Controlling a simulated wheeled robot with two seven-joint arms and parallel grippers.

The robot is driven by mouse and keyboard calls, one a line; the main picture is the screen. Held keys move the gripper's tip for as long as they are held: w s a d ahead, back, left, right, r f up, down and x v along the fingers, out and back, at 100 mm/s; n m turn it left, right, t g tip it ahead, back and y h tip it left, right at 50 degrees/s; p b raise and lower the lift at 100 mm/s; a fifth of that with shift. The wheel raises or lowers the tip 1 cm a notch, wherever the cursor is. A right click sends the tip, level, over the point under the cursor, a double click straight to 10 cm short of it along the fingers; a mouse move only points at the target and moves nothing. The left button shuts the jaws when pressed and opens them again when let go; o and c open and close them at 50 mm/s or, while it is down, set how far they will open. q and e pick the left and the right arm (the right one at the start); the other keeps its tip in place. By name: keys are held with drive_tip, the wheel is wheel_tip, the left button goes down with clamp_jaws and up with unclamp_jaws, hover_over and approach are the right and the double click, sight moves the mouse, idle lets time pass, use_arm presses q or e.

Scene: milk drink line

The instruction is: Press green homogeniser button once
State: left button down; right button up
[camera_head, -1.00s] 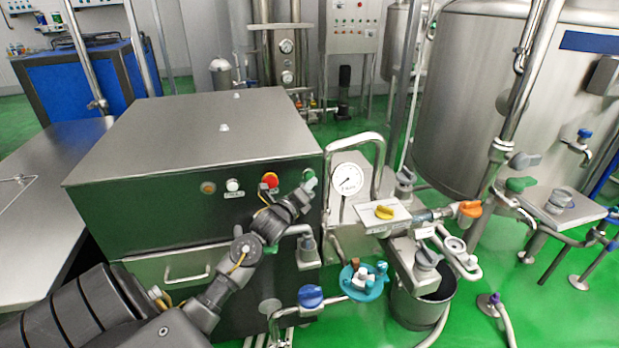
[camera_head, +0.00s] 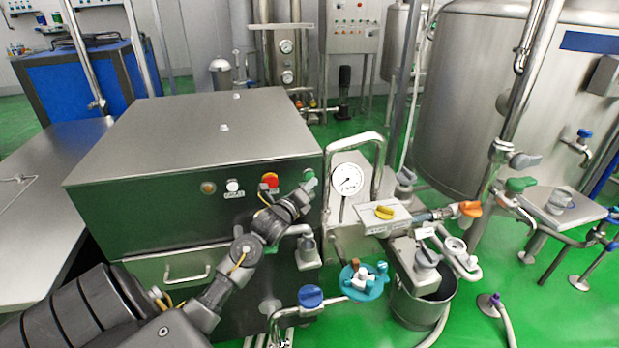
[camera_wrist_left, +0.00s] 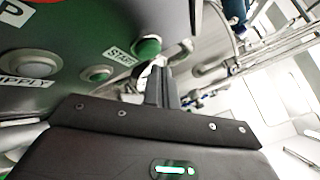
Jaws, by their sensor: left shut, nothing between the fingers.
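The green homogeniser button (camera_head: 309,175) is at the right end of the dark front panel of the steel homogeniser (camera_head: 190,215). In the left wrist view the green button (camera_wrist_left: 147,47) stands out beside a START label (camera_wrist_left: 118,56). My left gripper (camera_head: 307,187) is shut and empty, its tips right at the button and hiding part of it. In the left wrist view the shut fingers (camera_wrist_left: 160,76) end just below the button. I cannot tell whether they touch it. My right gripper is not in view.
A red stop button (camera_head: 270,180) and a white button (camera_head: 232,185) sit left on the same panel. A pressure gauge (camera_head: 346,180) and curved steel pipe (camera_head: 378,150) stand close to the right of my gripper.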

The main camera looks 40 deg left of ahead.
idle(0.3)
use_arm(q)
drive_tip(key=shift+a, duration=0.1)
drive_tip(key=shift+w+a, duration=0.25)
idle(0.8)
drive_tip(key=shift+w+a, duration=0.25)
drive_tip(key=shift+a, duration=0.1)
idle(0.4)
drive_tip(key=shift+s+d, duration=0.5)
drive_tip(key=shift+d, duration=0.2)
